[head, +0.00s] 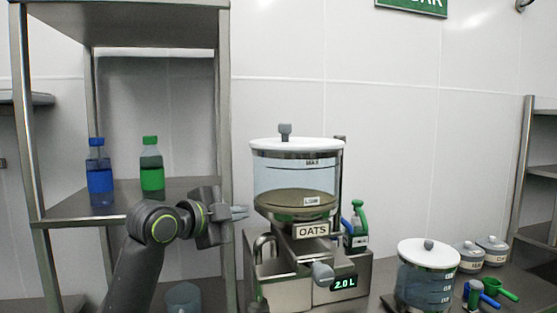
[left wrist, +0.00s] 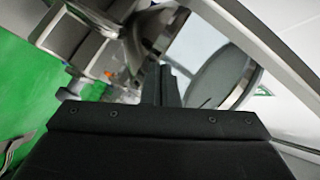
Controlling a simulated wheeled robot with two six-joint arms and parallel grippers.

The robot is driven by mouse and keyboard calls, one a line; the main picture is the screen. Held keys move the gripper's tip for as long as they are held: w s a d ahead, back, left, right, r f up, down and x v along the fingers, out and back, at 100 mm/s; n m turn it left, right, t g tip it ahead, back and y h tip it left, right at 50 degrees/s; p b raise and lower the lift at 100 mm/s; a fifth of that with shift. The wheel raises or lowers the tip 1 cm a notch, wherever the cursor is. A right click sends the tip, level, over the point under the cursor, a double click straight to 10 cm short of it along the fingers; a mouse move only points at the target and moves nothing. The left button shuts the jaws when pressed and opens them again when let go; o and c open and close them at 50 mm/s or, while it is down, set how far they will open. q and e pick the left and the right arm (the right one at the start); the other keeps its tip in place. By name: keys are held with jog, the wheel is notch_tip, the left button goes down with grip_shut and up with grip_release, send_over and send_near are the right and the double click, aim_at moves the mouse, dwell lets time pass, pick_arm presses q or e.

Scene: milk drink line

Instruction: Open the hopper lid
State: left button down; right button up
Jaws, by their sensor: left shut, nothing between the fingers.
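The hopper (head: 297,185) is a clear drum labelled OATS, on a steel machine with a 2.0 L display. Its white lid (head: 297,145) lies flat on the rim, closed, with a grey knob (head: 285,130) on top. My left gripper (head: 243,212) is shut and empty, just left of the hopper's lower part and below the lid. In the left wrist view the shut fingers (left wrist: 165,85) show in front of the hopper's round side (left wrist: 220,75). I cannot tell whether they touch it. My right gripper is not in view.
A steel shelf on the left holds a blue bottle (head: 99,175) and a green bottle (head: 152,168). A green-topped spray bottle (head: 357,228) is behind the machine. A second white-lidded container (head: 427,275), small jars (head: 492,250) and a green scoop (head: 500,289) are at right.

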aim_at(283, 145)
pick_arm(q)
jog(key=s+d+r+m+h, duration=0.2)
jog(key=s+r+m, duration=0.15)
jog(key=r, duration=0.55)
jog(key=s+d+r+m+h, duration=0.2)
jog(key=s+d+r+m, duration=0.15)
jog(key=r, duration=0.55)
jog(key=w+d+p, duration=0.1)
jog(key=w+p, duration=0.1)
jog(key=w, duration=0.1)
jog(key=w+d+p, duration=0.1)
jog(key=w+p, duration=0.1)
jog(key=w, duration=0.1)
jog(key=w+d+p, duration=0.2)
jog(key=w, duration=0.2)
jog(key=shift+w+a+f, duration=0.15)
jog(key=shift+w+a, duration=0.05)
jog(key=shift+w, duration=0.05)
jog(key=shift+d, duration=0.15)
